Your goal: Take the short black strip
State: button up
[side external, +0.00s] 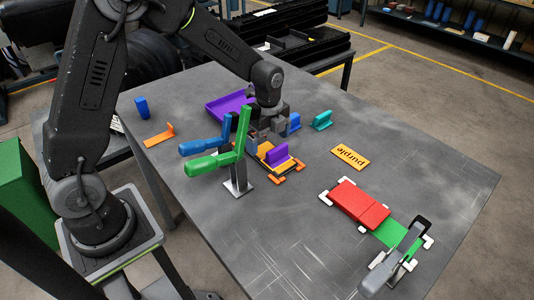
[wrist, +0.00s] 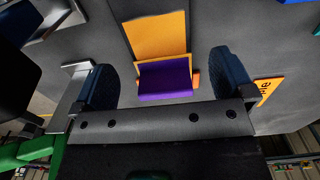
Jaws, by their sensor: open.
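I cannot make out a separate short black strip for certain. Dark strips edge the orange plate (side external: 265,147), which also shows in the wrist view (wrist: 158,36). A purple L-shaped piece (side external: 278,154) stands on that plate's fixture; in the wrist view it (wrist: 165,80) lies between my fingers in the picture.
Red blocks (side external: 359,204) and another clamp (side external: 388,270) sit front right.

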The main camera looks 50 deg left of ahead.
aim_at(267, 148)
jog(key=shift+a+f, duration=0.1)
jog(key=shift+f, duration=1.85)
jog(key=shift+c, duration=0.5)
jog(key=shift+r, duration=0.1)
jog(key=c, duration=0.9)
